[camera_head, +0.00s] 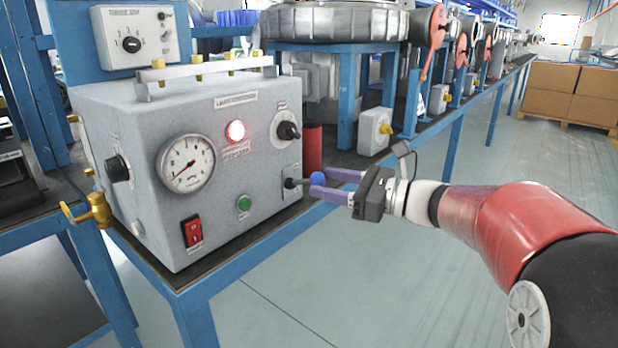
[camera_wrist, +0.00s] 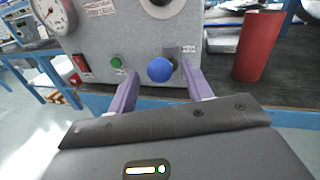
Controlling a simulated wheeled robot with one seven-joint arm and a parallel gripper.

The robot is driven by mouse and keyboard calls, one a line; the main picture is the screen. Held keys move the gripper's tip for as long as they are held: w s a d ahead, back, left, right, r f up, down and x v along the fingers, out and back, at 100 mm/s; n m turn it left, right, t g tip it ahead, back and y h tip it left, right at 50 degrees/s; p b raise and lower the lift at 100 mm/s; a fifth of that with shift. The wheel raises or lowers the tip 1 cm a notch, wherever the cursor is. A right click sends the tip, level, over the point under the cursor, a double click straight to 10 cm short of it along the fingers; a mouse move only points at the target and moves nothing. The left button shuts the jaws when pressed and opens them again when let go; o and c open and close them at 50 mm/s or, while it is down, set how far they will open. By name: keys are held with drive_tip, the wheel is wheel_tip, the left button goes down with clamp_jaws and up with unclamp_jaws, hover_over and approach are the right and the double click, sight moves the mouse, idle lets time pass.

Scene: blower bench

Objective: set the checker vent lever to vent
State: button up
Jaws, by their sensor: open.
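The leak checker (camera_head: 200,150) is a grey box on the blue bench, with a dial gauge, a lit red lamp, a green button and a red switch. Its vent lever (camera_head: 318,179) is a dark stem with a blue ball knob, sticking out from a small plate at the lower right of the front. In the wrist view the blue knob (camera_wrist: 160,70) sits between the purple fingers. My gripper (camera_head: 330,184) is open, with a finger on each side of the knob and a visible gap to each in the wrist view. The plate's lettering is too small to read.
A red cylinder (camera_wrist: 258,46) stands on the bench right of the checker. A black knob (camera_head: 288,130) is above the lever. A brass valve (camera_head: 95,209) sticks out at the checker's left. The floor in front is clear.

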sight(308, 181)
drive_tip(key=x, duration=0.5)
clamp_jaws()
